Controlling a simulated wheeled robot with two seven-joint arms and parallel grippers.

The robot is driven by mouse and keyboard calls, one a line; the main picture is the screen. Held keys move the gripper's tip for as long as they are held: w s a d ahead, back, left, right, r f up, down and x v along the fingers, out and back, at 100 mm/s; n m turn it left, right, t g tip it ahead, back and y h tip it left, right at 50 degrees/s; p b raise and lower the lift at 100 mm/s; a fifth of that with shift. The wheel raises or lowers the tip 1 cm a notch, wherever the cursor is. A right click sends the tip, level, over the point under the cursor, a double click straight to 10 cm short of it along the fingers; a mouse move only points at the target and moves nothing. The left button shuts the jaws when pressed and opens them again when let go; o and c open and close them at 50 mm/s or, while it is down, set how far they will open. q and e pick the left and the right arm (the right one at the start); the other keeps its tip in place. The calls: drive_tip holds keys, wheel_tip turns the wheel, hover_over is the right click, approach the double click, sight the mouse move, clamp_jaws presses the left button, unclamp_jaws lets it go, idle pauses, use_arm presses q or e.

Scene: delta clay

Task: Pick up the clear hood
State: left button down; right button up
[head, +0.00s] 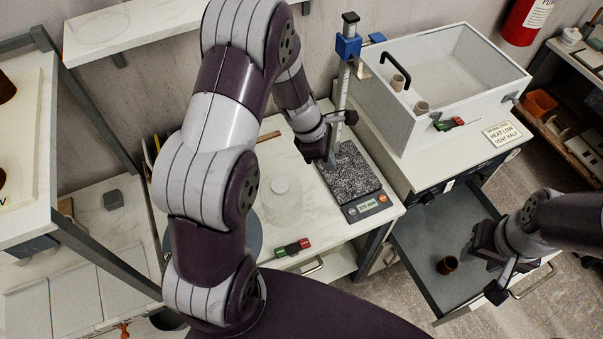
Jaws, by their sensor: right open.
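A pale box with a see-through top (455,62) stands on the cabinet at the upper right. A black handle rises at its left end, and cups show inside. It looks like the clear hood, but I cannot tell whether the clear part is separate from the box. My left gripper (329,157) is over the dark speckled slab (352,172) on the scale, left of the box and apart from it. Its jaws are too small and dark to read. My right gripper (486,272) is open and empty over the pulled-out grey drawer (425,235), below the box.
A post with a blue clamp (348,46) rises beside the box. A sign (502,133) lies on the cabinet.

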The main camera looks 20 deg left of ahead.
use_arm(q)
drive_tip(key=shift+w+d+r, duration=0.65)
drive_tip(key=c, duration=1.1)
unclamp_jaws()
drive_tip(key=shift+d, duration=0.1)
drive_tip(key=o, duration=0.7)
drive_tip(key=shift+r, duration=0.1)
